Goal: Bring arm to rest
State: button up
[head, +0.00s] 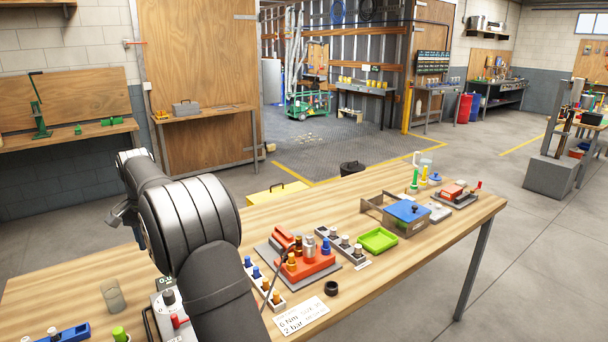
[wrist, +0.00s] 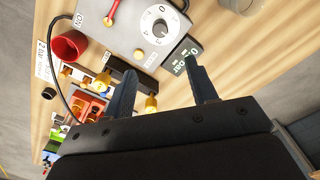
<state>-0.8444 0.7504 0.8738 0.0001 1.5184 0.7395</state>
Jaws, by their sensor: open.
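My gripper (wrist: 160,66) shows in the wrist view with its two dark fingers spread apart and nothing between them. Beyond the fingers, the view shows a grey control box (wrist: 125,32) with a numbered dial and a red lever. My black arm rises across the left part of the head view and covers part of the wooden workbench (head: 420,262). The same control box (head: 163,312) shows partly behind my arm in the head view. The fingertips cannot be made out clearly in the head view.
A red fixture (head: 308,264) with orange and metal fittings stands mid-bench. A green tray (head: 379,240), a blue-topped box (head: 408,212) and a white label card (head: 301,314) lie to the right. A clear cup (head: 113,296) stands left of my arm. The bench's front right is bare.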

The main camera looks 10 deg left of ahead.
notch_tip(320, 180, down, 17)
jog(key=shift+f, duration=0.15)
dwell(0.5)
jog(key=shift+f, duration=0.25)
jog(key=shift+r+n, duration=0.25)
jog(key=shift+n, duration=0.55)
jog(key=n, duration=1.1)
jog(key=shift+n, duration=0.3)
jog(key=n, duration=0.4)
jog(key=shift+n, duration=0.4)
dwell(0.9)
dwell(0.3)
